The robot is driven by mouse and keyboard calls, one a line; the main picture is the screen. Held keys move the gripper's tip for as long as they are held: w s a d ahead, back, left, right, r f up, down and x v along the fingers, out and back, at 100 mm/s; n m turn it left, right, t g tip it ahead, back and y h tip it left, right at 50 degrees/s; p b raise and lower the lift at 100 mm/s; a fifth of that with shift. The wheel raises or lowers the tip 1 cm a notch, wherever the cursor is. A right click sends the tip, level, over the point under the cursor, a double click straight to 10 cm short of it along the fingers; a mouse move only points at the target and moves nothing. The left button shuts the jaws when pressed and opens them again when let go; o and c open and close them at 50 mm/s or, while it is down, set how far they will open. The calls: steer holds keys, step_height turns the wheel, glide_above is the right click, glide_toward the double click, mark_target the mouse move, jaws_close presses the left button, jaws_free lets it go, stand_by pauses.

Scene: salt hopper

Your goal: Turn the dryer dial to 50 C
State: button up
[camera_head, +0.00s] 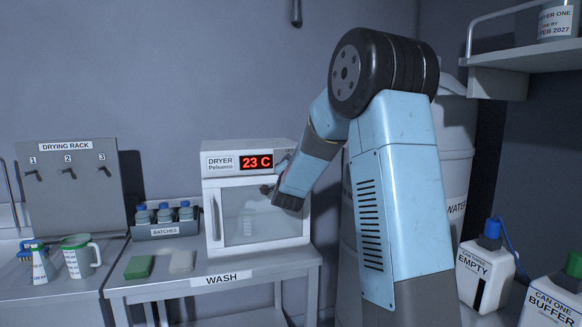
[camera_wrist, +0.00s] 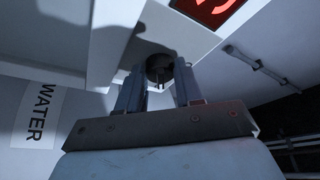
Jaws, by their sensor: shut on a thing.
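The white dryer (camera_head: 223,164) stands on the wash table, with its glass door closed. Its red display (camera_head: 256,162) reads 23 C. In the head view my gripper (camera_head: 274,186) is at the right side of the dryer's front, just below the display, and my arm hides part of that side. In the wrist view the dark round dial (camera_wrist: 159,66) sits between the two fingers of my gripper (camera_wrist: 158,88), which is shut on it. Any marks around the dial cannot be read. Part of the red display (camera_wrist: 208,8) shows above it.
The wash table (camera_head: 222,280) holds a green sponge (camera_head: 139,267), a pale block (camera_head: 181,262) and a batches rack (camera_head: 165,231) with blue-capped bottles. A drying rack (camera_head: 70,185) is left. A water barrel (camera_head: 455,150) and canisters (camera_head: 486,270) stand right.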

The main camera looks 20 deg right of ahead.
steer(key=shift+d+r+m+g, duration=0.1)
steer(key=shift+m+g, duration=0.65)
steer(key=shift+m, duration=1.25)
steer(key=shift+m+g, duration=0.75)
steer(key=shift+m, duration=1.25)
steer(key=o, duration=1)
steer(key=shift+o, duration=0.2)
steer(key=shift+r, duration=0.1)
steer(key=shift+s, duration=0.1)
steer(key=v, duration=1.3)
steer(key=shift+s+a, duration=0.2)
steer(key=shift+s, duration=0.05)
